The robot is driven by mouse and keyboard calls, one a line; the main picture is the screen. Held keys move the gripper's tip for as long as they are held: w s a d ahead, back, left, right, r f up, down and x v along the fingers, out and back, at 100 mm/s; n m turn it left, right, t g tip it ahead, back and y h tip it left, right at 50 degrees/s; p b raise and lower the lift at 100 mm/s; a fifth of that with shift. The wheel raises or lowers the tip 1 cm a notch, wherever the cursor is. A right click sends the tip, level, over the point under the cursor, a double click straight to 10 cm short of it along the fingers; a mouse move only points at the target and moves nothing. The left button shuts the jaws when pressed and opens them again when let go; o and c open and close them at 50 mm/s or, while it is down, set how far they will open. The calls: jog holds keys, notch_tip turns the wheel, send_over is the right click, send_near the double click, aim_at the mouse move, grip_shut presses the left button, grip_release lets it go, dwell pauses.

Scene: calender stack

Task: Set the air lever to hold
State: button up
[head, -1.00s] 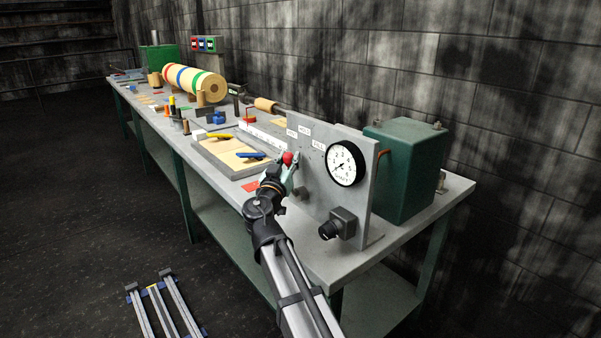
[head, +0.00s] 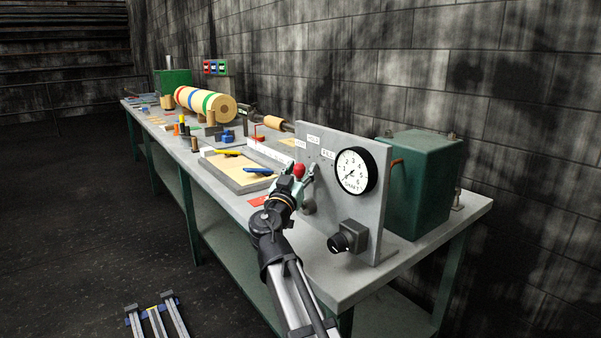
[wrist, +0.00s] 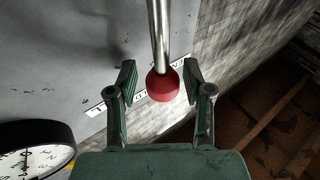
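The air lever shows as a red ball knob (head: 299,171) in front of a grey upright panel (head: 312,215), and in the wrist view as the red knob (wrist: 163,87) on a bright metal rod (wrist: 159,35). My gripper (head: 297,179) is at the knob. In the wrist view my gripper (wrist: 160,80) has its green fingers apart on either side of the knob, with a gap at the left finger and a smaller one at the right. White labels run along the panel top, a HOLD label (head: 313,139) in the middle. The lever's exact setting is unclear.
A round dial gauge (head: 355,171) and a black knob on a box (head: 347,238) are on the panel's right part. A green tank (head: 427,185) stands behind. A tray with a blue-handled tool (head: 258,171) lies left of my gripper. Open floor lies left of the bench (head: 350,285).

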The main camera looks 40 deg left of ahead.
jog(key=shift+s+f, duration=0.1)
jog(key=v, duration=1.1)
jog(key=shift+s, duration=0.4)
jog(key=shift+d, duration=0.2)
